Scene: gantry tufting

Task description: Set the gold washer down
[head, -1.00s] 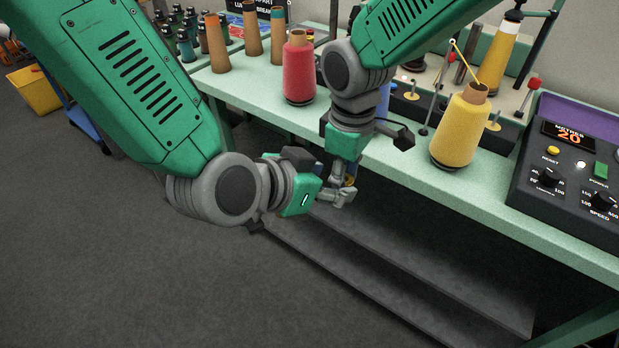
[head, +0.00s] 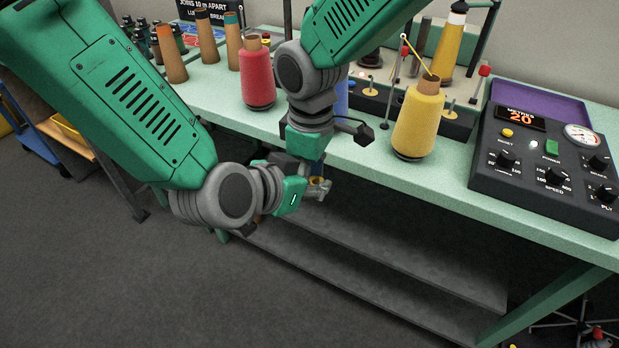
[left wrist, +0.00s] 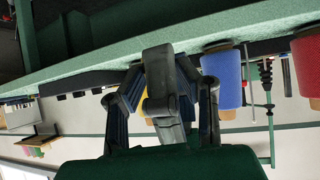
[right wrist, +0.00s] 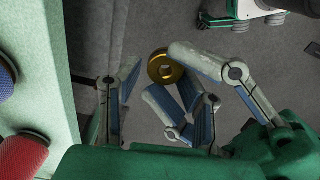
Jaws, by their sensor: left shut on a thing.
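The gold washer (head: 318,183) is a small ring, held in the air in front of the table's front edge. It shows clearly in the right wrist view (right wrist: 165,67) against the grey floor. My left gripper (head: 311,190) comes in from the left and is shut on the washer. My right gripper (head: 316,178) hangs down just above and beside it. In the right wrist view the fingers of my right gripper (right wrist: 160,95) stand apart, and the left gripper's fingers reach in from the right. In the left wrist view the fingers hide the washer's hold.
The pale green table (head: 400,178) carries a red cone (head: 257,80), a yellow cone (head: 418,120) and a control box (head: 545,165) reading 20. A blue cone is mostly hidden behind my right arm. Grey shelf boards (head: 370,245) run below the tabletop. The floor (head: 130,280) at left is open.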

